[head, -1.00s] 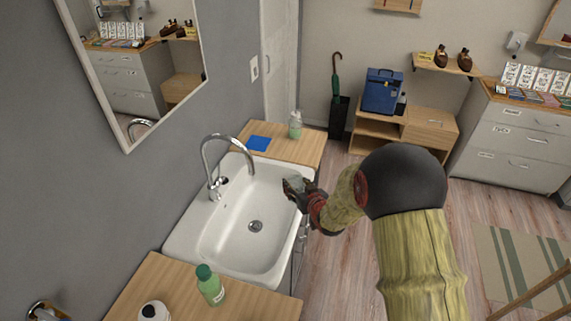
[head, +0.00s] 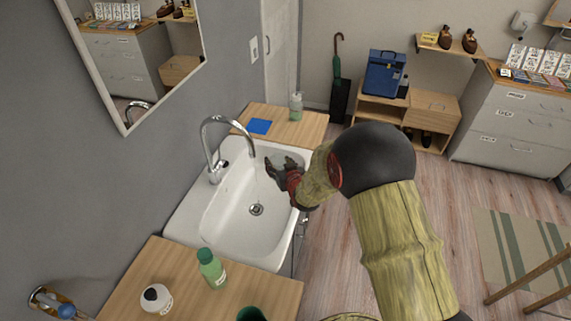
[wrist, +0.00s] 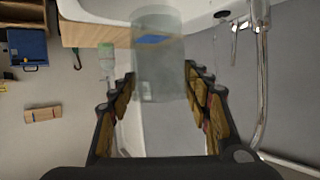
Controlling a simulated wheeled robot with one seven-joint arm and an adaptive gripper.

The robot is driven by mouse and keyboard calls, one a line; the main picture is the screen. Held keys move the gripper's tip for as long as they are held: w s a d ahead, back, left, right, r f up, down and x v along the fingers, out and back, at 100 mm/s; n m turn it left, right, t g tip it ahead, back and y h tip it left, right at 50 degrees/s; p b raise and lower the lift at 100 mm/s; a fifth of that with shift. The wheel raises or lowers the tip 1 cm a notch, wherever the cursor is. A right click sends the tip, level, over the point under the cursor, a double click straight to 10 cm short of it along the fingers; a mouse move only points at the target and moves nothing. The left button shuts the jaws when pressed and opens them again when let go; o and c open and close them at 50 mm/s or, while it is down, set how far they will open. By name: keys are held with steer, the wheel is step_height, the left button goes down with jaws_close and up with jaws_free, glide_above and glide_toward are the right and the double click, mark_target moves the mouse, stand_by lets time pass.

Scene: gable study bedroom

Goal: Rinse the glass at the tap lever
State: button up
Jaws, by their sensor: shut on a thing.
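My gripper (wrist: 158,95) is shut on a clear glass (wrist: 158,50), held between its fingers in the wrist view. In the head view my gripper (head: 280,168) is over the right part of the white sink basin (head: 222,215), and the glass is hard to make out there. The chrome tap (head: 206,140) arches over the basin from its left rim, left of my gripper. Its spout also shows in the wrist view (wrist: 262,85), right of the glass and apart from it. A faint thin line below the spout looks like water. I cannot clearly tell the lever's position.
A green bottle (head: 211,268) and a white round container (head: 156,298) stand on the near wooden counter (head: 190,285). A pale green bottle (head: 296,106) and a blue cloth or pad (head: 259,126) are on the far counter. A mirror (head: 130,60) hangs left.

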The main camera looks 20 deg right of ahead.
steer(key=w+a, duration=0.1)
steer(key=a, duration=0.1)
steer(key=shift+w+a+f, duration=0.3)
steer(key=shift+w+a, duration=0.05)
steer(key=shift+w+a+f+b, duration=0.2)
steer(key=shift+w+a+b, duration=0.5)
steer(key=shift+a, duration=0.2)
steer(key=shift+w+a+f+b, duration=0.2)
steer(key=shift+w+a+b, duration=0.4)
steer(key=shift+a, duration=0.25)
steer(key=shift+w+d+b, duration=0.35)
steer(key=shift+w+b, duration=0.1)
steer(key=shift+b, duration=0.05)
steer(key=shift+s+a, duration=0.1)
steer(key=shift+s, duration=0.05)
steer(key=shift+s+a, duration=0.25)
steer(key=shift+s, duration=0.15)
steer(key=shift+w+d+b, duration=0.1)
steer(key=shift+w+b, duration=0.05)
steer(key=shift+b, duration=0.2)
steer(key=shift+w+d+b, duration=0.25)
steer(key=shift+w+b, duration=0.05)
steer(key=shift+w, duration=0.1)
